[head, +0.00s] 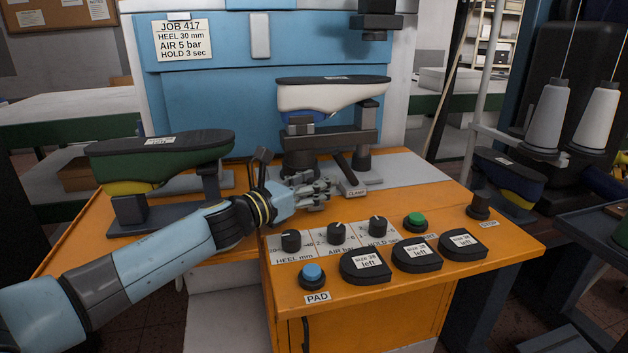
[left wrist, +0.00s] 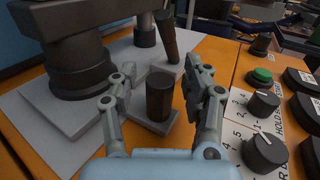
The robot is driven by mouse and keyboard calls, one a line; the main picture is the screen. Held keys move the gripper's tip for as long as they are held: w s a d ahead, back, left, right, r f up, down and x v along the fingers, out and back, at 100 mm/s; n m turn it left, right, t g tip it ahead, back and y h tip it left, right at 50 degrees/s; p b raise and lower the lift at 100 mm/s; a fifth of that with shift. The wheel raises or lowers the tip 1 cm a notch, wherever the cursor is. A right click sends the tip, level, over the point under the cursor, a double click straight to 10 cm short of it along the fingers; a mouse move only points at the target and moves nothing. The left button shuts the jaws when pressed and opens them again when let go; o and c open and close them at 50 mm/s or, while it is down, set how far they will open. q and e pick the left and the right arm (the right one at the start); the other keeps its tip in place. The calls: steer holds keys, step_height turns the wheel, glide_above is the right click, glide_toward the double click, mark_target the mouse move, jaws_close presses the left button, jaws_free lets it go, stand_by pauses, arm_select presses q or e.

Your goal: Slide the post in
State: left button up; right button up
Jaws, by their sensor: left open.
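My left gripper (head: 318,189) is open at the front of the grey machine base, below the raised shoe last. In the left wrist view its two fingers (left wrist: 163,92) stand on either side of a short, dark, upright post (left wrist: 159,96), with a visible gap on each side. The post stands on a narrow grey plate (left wrist: 150,123). Beyond it a dark rod (left wrist: 167,38) leans; it also shows in the head view (head: 341,166). In the head view I cannot clearly make out the post near the fingers. My right gripper is out of view.
A white last (head: 322,96) sits on the stand above the gripper, close to a thick round column (left wrist: 78,65). A green last (head: 158,158) is at left. Knobs (head: 336,233), a green button (head: 415,219) and black pads (head: 365,265) occupy the orange front panel.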

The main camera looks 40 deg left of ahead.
arm_select(q)
jaws_close()
steer(key=shift+w+d+f, duration=0.1)
steer(key=shift+w+f, duration=0.1)
stand_by(0.5)
